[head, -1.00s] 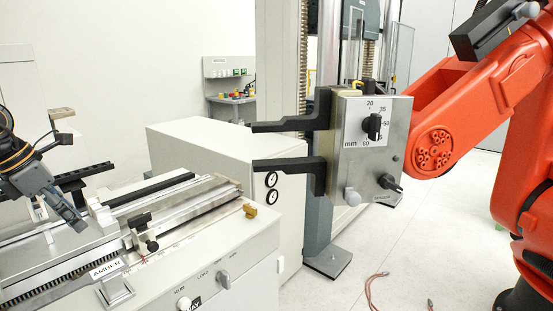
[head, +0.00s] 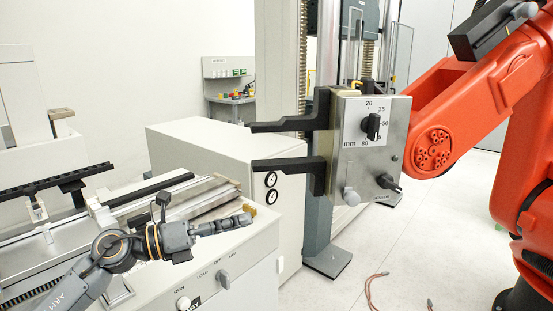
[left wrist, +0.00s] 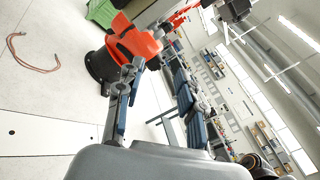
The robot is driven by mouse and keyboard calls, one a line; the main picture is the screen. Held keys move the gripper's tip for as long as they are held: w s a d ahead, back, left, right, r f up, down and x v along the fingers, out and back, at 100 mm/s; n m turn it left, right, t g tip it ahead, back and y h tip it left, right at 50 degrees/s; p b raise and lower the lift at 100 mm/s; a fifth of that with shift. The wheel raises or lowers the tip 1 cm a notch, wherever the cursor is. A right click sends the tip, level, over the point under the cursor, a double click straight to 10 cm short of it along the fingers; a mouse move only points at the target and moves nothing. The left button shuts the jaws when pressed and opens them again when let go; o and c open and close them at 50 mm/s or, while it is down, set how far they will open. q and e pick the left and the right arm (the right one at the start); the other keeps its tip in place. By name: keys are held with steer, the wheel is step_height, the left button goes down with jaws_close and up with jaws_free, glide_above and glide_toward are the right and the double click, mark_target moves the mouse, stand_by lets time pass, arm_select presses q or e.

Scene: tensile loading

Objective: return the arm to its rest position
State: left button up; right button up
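My left gripper (head: 228,224) is in front of the pale bench machine (head: 245,262) in the head view, its fingers pointing right. It overlaps the front edge of the machine's top in the picture; I cannot tell the exact gap. In the left wrist view the two fingers of my left gripper (left wrist: 154,62) stand apart with nothing between them, and floor and background show through. My left arm (head: 85,275) comes in from the lower left. My right gripper is not in view.
A large orange robot arm (head: 480,90) with a two-jaw grey box tool (head: 350,190) stands at the right. A white cabinet (head: 205,160) and a tall test frame stand behind. A cable (head: 372,292) lies on the floor, which is otherwise open at the lower right.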

arm_select(q)
steer(key=s+a+f+n+t+y, duration=0.2)
steer(key=a+f+n+t+y, duration=0.15)
steer(key=f+n+y, duration=0.55)
steer(key=s+a+f+n+t+y, duration=0.2)
steer(key=a+f+n, duration=0.25)
steer(key=n, duration=0.85)
steer(key=s+a+f+n+t+y, duration=0.35)
steer(key=f+n+y, duration=0.25)
steer(key=n, duration=0.6)
steer(key=s+f+n+g, duration=0.2)
steer(key=s+f+g, duration=0.2)
steer(key=s+f, duration=0.3)
steer(key=s+a+f+n+g, duration=0.15)
steer(key=s+f+g, duration=0.25)
steer(key=s, duration=0.6)
steer(key=s+f+n+g, duration=0.2)
steer(key=s+f+g, duration=0.35)
steer(key=s, duration=0.25)
step_height(320, 180, down, 28)
steer(key=s, duration=0.2)
steer(key=s+a+f+g, duration=0.1)
steer(key=s+a+f, duration=0.1)
steer(key=s+f, duration=1.2)
steer(key=shift+s+a+f+g, duration=0.25)
steer(key=shift+s+f+g, duration=0.1)
steer(key=shift+s, duration=0.85)
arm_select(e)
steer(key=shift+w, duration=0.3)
